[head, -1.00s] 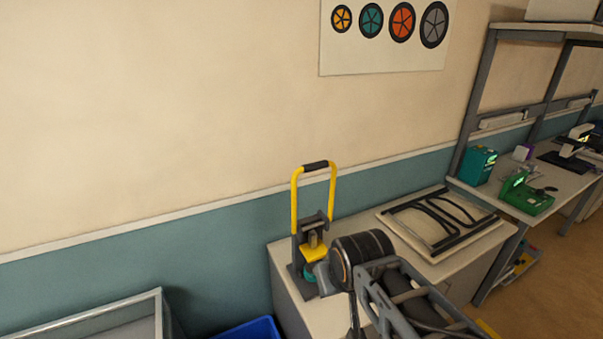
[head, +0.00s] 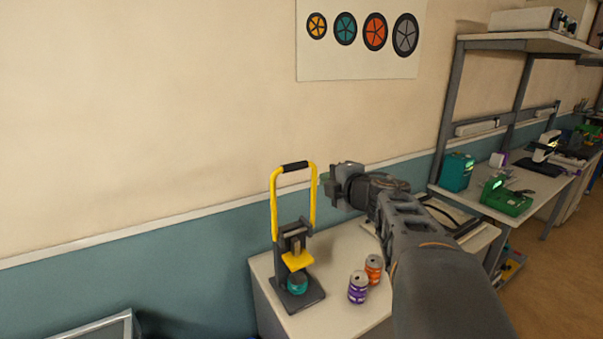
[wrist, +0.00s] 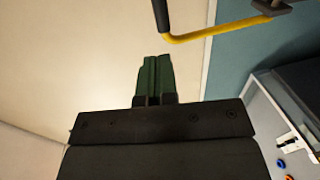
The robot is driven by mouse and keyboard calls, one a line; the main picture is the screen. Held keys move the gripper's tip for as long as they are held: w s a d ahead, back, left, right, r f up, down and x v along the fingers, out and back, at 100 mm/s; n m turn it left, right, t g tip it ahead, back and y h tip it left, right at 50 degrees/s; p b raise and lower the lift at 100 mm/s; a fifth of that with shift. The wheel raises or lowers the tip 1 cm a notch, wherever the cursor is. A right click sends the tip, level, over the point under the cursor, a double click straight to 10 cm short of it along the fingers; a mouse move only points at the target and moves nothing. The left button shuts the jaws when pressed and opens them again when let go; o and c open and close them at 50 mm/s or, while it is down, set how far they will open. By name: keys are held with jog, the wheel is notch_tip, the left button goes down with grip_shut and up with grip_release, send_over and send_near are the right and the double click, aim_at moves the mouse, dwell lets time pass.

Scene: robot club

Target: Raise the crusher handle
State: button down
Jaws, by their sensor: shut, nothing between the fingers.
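The can crusher (head: 296,240) stands on a white-topped bench. Its yellow handle (head: 314,195) points up, with the black grip (head: 295,167) at the top. A teal can (head: 297,284) sits in the crusher's base under the yellow press plate. My gripper (head: 326,181) is just right of the handle's upper part, with a small gap apparent. In the wrist view my green fingers (wrist: 154,78) are together with nothing between them. The yellow handle (wrist: 218,30) and its black grip (wrist: 160,15) show beyond them, apart from the fingertips.
A purple can (head: 358,288) and an orange can (head: 374,268) stand on the bench top (head: 335,310) right of the crusher. My arm hides part of the bench. A workbench with a teal box (head: 456,172) and a green device (head: 506,197) is farther right. The wall is behind.

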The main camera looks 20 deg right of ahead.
aim_at(298, 167)
jog(key=x, duration=1.3)
jog(key=shift+r+p, duration=0.1)
jog(key=shift+p, duration=0.2)
